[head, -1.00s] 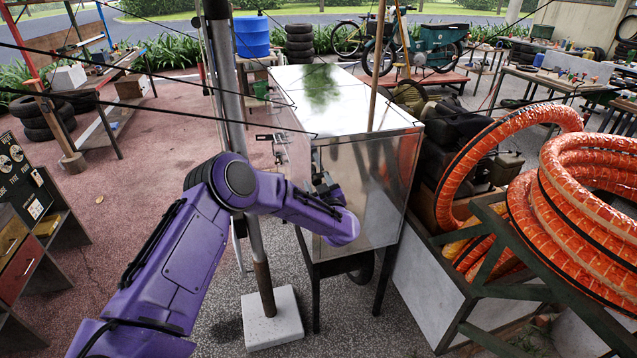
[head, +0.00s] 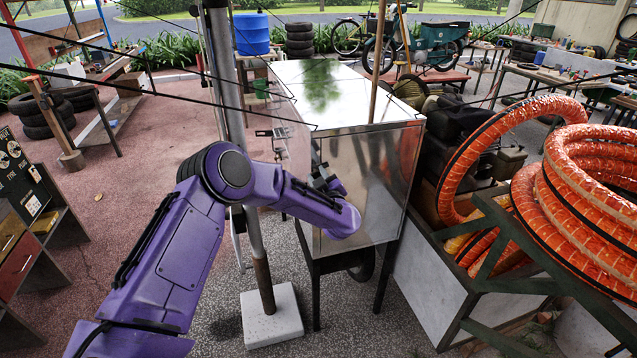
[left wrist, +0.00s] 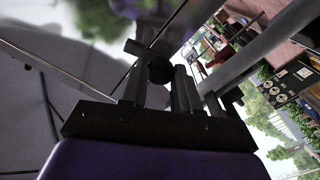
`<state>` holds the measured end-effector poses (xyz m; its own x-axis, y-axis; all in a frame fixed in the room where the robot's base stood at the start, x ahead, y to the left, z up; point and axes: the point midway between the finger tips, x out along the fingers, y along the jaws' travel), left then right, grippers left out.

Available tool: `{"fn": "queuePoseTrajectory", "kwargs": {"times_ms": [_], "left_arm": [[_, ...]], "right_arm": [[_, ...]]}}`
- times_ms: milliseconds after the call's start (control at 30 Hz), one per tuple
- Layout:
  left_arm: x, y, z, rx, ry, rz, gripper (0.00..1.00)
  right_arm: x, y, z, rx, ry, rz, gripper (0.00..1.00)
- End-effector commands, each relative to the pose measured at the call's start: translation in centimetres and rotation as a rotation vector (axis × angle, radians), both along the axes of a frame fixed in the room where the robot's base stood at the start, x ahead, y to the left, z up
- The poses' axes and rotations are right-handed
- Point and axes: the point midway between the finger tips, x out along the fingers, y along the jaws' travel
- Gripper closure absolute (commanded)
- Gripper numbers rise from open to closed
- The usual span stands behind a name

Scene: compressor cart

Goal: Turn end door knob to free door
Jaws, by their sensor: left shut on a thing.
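The compressor cart is a shiny metal box (head: 345,95) on dark legs in the middle of the head view. Its end door (head: 385,190) is the bright reflective panel facing me. My purple left arm reaches to this panel, and my left gripper (head: 322,178) is at its left part, mostly hidden behind my wrist. In the left wrist view the gripper's dark fingers (left wrist: 165,85) are closed around a dark round knob (left wrist: 160,70). The knob is hidden in the head view. The door looks flush with the box. My right gripper is not in view.
A post (head: 255,230) on a pale square base (head: 271,316) stands just left of the cart, close to my left arm. Orange ribbed hose coils (head: 590,200) sit in a frame at right. Thin dark cables cross the upper view. Open floor lies left of the post.

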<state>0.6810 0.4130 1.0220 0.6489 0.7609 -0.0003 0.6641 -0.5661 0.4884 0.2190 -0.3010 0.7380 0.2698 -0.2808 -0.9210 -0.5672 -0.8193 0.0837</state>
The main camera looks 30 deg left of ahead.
Motion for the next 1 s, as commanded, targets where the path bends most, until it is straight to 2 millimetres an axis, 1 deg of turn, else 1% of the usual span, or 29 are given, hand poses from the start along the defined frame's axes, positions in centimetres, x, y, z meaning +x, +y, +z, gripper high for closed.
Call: {"fn": "queuePoseTrajectory", "kwargs": {"times_ms": [33, 567, 1000], "left_arm": [[0.0, 0.0, -0.5, -0.026, -0.032, 0.001, 1.0], [-0.1, 0.1, -0.8, -0.355, -0.416, 0.0, 1.0], [-0.1, 0.1, -1.0, -0.623, -0.729, 0.001, 1.0]], "right_arm": [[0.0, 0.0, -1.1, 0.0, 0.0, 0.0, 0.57], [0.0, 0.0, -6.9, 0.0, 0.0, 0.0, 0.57], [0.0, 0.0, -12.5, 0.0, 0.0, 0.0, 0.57]]}}
